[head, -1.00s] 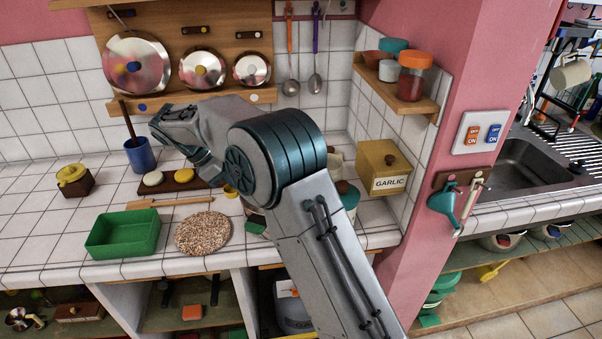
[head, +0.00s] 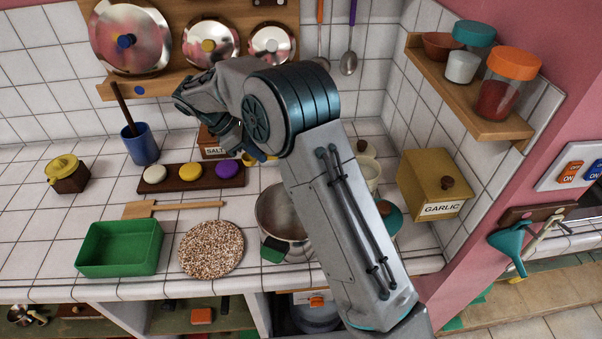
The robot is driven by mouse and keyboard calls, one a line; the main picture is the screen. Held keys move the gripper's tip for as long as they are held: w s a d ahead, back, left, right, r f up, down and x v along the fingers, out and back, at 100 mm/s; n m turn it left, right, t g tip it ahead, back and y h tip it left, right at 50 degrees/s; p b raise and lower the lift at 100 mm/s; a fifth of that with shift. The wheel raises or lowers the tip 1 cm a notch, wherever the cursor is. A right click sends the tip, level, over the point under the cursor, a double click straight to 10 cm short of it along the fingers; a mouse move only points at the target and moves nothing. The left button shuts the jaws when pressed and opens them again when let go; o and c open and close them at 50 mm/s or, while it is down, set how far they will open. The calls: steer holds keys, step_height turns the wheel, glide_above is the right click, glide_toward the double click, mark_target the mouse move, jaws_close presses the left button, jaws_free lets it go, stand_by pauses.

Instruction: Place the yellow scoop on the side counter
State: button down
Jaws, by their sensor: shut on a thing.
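My gripper (head: 240,147) is above the back of the white-tiled counter (head: 60,222), just right of the purple-topped rack, and partly hidden by my own arm. It is shut on the yellow scoop (head: 264,157). Only a small yellow part of the scoop shows beside the fingers; the rest is hidden behind my arm. Another tiled counter (head: 590,246), only partly in view, lies at the far right beyond the pink wall edge.
On the counter stand a green tray (head: 120,247), a speckled round mat (head: 211,248), a steel pot (head: 285,215), a blue cup (head: 141,145) and a garlic box (head: 435,183). A jar shelf (head: 480,118) juts from the right wall. The counter's left part has bare tiles.

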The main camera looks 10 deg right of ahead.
step_height(320, 180, down, 8)
steer(key=shift+d+f+p, duration=0.1)
steer(key=shift+f+p, duration=0.05)
steer(key=shift+p, duration=0.4)
steer(key=d, duration=0.1)
steer(key=d+p, duration=0.1)
steer(key=d, duration=0.1)
steer(key=shift+d+f, duration=0.2)
steer(key=shift+d, duration=0.05)
steer(key=d, duration=0.1)
steer(key=d+p, duration=0.1)
steer(key=d, duration=0.2)
steer(key=shift+d+f+p, duration=0.25)
steer(key=shift+d+p, duration=0.1)
steer(key=shift+f, duration=0.3)
steer(key=shift+a+f, duration=0.2)
steer(key=shift+d, duration=0.1)
steer(key=c, duration=1.4)
jaws_free()
steer(key=shift+f, duration=0.1)
steer(key=shift+c, duration=0.2)
